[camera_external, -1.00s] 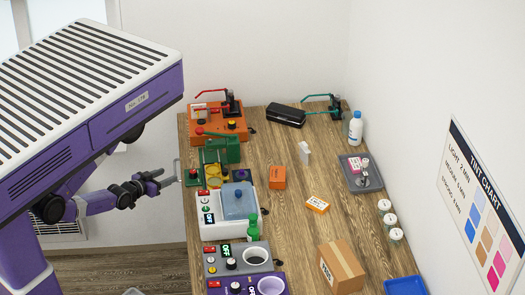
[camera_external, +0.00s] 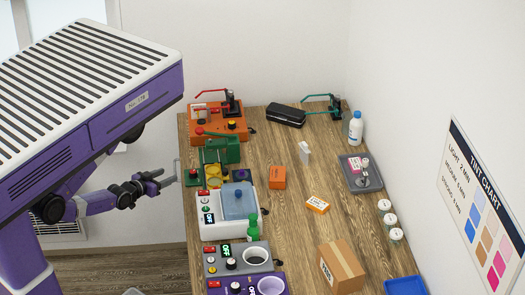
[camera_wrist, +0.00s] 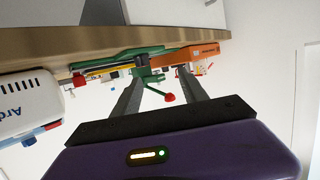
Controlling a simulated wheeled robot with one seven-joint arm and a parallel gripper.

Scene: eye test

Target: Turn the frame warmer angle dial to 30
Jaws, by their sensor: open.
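Two dial units stand at the near left of the bench in the external view: a grey one (camera_external: 240,258) with a dark round well, and a purple one (camera_external: 256,287) with a pale well, cut by the lower edge. Each has a black knob, the grey unit's knob (camera_external: 231,264) and the purple unit's knob (camera_external: 235,287), and a small display. I cannot tell which is the frame warmer, nor read either dial's angle. My gripper (camera_external: 174,173) is open and empty, left of the bench near the green press (camera_external: 222,150), well behind both units. Its fingers (camera_wrist: 157,78) also show in the wrist view.
A white tank machine (camera_external: 214,229) stands between my gripper and the dial units. An orange machine (camera_external: 213,125) is at the back. A cardboard box (camera_external: 341,267), orange boxes and a blue tray (camera_external: 405,286) lie to the right. The middle of the bench is mostly clear.

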